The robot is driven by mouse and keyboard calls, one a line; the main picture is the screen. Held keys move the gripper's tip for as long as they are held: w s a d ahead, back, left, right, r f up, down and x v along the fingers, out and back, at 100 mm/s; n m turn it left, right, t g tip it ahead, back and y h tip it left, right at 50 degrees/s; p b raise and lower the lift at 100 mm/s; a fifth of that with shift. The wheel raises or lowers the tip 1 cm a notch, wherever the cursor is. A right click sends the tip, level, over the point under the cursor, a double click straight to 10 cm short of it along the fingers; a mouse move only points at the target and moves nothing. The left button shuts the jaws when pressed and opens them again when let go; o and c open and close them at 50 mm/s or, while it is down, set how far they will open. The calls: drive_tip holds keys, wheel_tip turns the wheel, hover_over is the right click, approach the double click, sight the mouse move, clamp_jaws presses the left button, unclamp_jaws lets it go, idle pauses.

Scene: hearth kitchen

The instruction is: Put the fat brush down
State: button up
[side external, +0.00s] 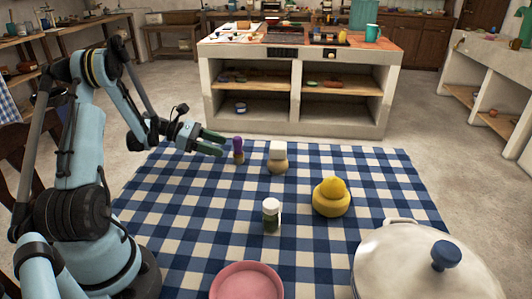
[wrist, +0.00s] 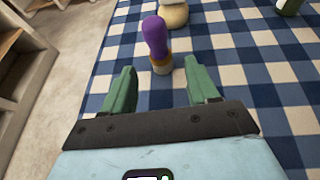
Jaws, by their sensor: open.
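The fat brush (side external: 238,150) has a purple handle, an orange-brown band and a pale lower end. It stands upright on the blue and white checked cloth near the table's far edge. In the wrist view the brush (wrist: 156,42) is just ahead of the fingertips, roughly centred between them. My gripper (side external: 220,145) is open, with its two green fingers pointing at the brush from the left. In the wrist view the gripper (wrist: 160,72) shows a wide gap, and neither finger visibly touches the brush.
A white-topped beige object (side external: 277,158) stands right of the brush. A white-lidded jar (side external: 271,216), a yellow object (side external: 332,198), a pink dish (side external: 247,281) and a white pot (side external: 425,268) are nearer the camera. Bare checked cloth (side external: 190,205) lies at left.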

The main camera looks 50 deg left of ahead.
wheel_tip(320, 180, up, 4)
drive_tip(key=s+a+m+h, duration=0.1)
drive_tip(key=a+h, duration=0.1)
drive_tip(key=a, duration=0.1)
hover_over(245, 163)
wheel_tip(245, 163, down, 3)
drive_tip(key=shift+a+f, duration=0.1)
clamp_jaws()
idle(0.5)
drive_tip(key=shift+r, duration=0.2)
